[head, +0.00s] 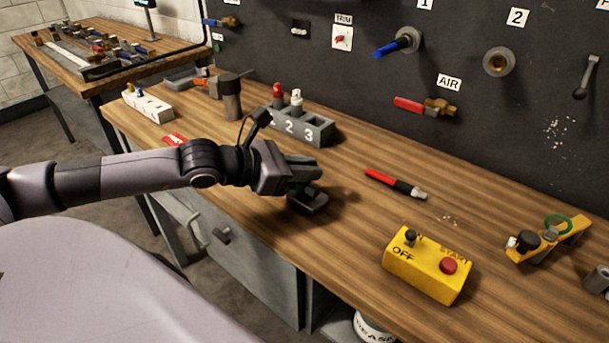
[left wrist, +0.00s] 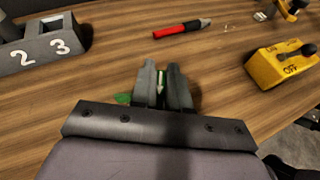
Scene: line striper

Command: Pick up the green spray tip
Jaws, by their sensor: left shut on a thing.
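My left gripper (head: 307,196) is low over the middle of the wooden bench, in front of the grey numbered holder. In the left wrist view its two fingers (left wrist: 163,84) are shut on the green spray tip (left wrist: 124,99). Only small green parts of the tip show, one beside the left finger and a sliver between the fingers. The fingers hide the rest. I cannot tell whether the tip touches the bench or is just above it. My right gripper is in neither view.
The grey holder (head: 314,130) has a red and a white tip at its back. A red marker-like tool (head: 395,184) lies right of the gripper. A yellow OFF/START box (head: 428,276) stands near the front edge. A dark pegboard wall (head: 465,50) rises behind.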

